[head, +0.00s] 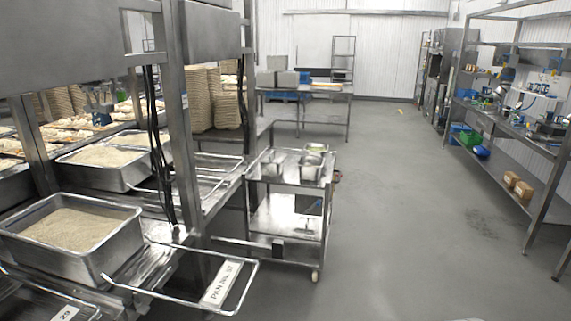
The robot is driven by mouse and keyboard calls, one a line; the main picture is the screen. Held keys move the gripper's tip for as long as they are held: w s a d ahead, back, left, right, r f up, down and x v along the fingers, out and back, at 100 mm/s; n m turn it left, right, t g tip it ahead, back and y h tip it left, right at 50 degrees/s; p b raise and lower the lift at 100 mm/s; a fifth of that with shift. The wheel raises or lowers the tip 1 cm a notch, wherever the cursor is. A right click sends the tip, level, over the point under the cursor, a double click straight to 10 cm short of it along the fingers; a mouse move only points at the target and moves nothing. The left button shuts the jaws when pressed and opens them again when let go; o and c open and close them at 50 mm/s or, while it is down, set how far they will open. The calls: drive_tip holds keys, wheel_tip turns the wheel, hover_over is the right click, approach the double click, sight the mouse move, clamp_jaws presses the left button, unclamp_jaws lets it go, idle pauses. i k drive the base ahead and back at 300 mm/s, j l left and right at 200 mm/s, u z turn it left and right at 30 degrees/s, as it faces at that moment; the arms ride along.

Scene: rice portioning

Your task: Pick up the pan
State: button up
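A deep rectangular metal pan (118,256) filled with rice-like grain stands on the metal rack at the lower left. A wire handle frame (243,290) with a white label reading "PAN No." and a number sticks out to the right beside it, over the floor. I cannot tell whether the handle is joined to the pan. A second similar pan (128,178) with grain stands farther back on the same rack. My gripper is not in view.
A wheeled metal cart (290,190) holding small metal containers (313,165) stands right of the rack. Upright posts (172,120) and black cables rise behind the near pan. A workbench (520,135) lines the right side. The grey floor (410,220) between is clear.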

sight(309, 167)
drive_tip(key=i+l+u, duration=0.1)
drive_tip(key=i, duration=0.5)
drive_tip(key=i+l+u, duration=0.1)
drive_tip(key=i+l, duration=0.15)
drive_tip(key=i, duration=0.35)
drive_tip(key=i+l+u, duration=0.1)
drive_tip(key=i+l, duration=0.15)
drive_tip(key=i, duration=0.4)
drive_tip(key=i+l+u, duration=0.1)
drive_tip(key=i+l, duration=0.15)
drive_tip(key=i, duration=0.3)
drive_tip(key=i+l+u, duration=0.15)
drive_tip(key=i+l, duration=0.2)
drive_tip(key=i, duration=0.25)
drive_tip(key=i+l+u, duration=0.1)
drive_tip(key=i+l, duration=0.3)
drive_tip(key=i, duration=0.15)
